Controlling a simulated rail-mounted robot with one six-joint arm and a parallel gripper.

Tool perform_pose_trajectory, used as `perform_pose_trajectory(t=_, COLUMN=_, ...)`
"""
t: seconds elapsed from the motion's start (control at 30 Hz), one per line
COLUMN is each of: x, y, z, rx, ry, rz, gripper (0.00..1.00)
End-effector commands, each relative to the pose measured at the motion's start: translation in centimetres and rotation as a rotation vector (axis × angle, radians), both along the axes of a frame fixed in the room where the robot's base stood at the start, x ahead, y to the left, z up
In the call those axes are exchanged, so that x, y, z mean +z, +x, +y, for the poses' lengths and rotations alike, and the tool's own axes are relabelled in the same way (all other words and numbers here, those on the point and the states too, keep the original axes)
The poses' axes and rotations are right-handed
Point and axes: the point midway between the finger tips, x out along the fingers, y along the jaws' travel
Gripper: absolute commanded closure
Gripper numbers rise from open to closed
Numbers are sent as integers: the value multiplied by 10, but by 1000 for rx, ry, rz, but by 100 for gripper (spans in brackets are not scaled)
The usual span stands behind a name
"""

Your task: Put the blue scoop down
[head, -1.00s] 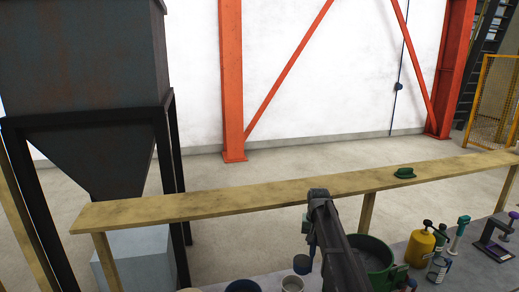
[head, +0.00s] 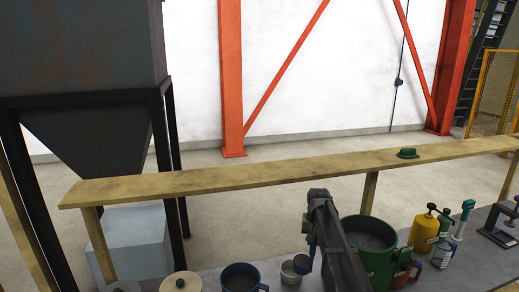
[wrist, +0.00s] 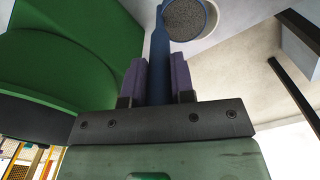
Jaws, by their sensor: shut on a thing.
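In the wrist view, my gripper (wrist: 158,85) is shut on the blue handle of the blue scoop (wrist: 159,55). The handle runs up between the two purple fingers to the top edge. A round blue rim with grey speckled material inside lies beside the handle's upper end. I cannot tell whether the scoop touches anything.
A yellow bottle (head: 424,233) and other tools are at right on the grey bench (head: 470,262). A wooden plank (head: 240,178) runs behind.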

Motion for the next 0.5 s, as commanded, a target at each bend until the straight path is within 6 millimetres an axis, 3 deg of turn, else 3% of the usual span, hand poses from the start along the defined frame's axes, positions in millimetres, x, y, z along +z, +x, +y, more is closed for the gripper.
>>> perform_pose_trajectory(t=0.03, x=-17, y=0, z=0, rx=0, ry=0, rz=0, gripper=100)
perform_pose_trajectory(t=0.1, x=-22, y=0, z=0, rx=0, ry=0, rz=0, gripper=100)
perform_pose_trajectory(t=0.5, x=-12, y=0, z=0, rx=0, ry=0, rz=0, gripper=100)
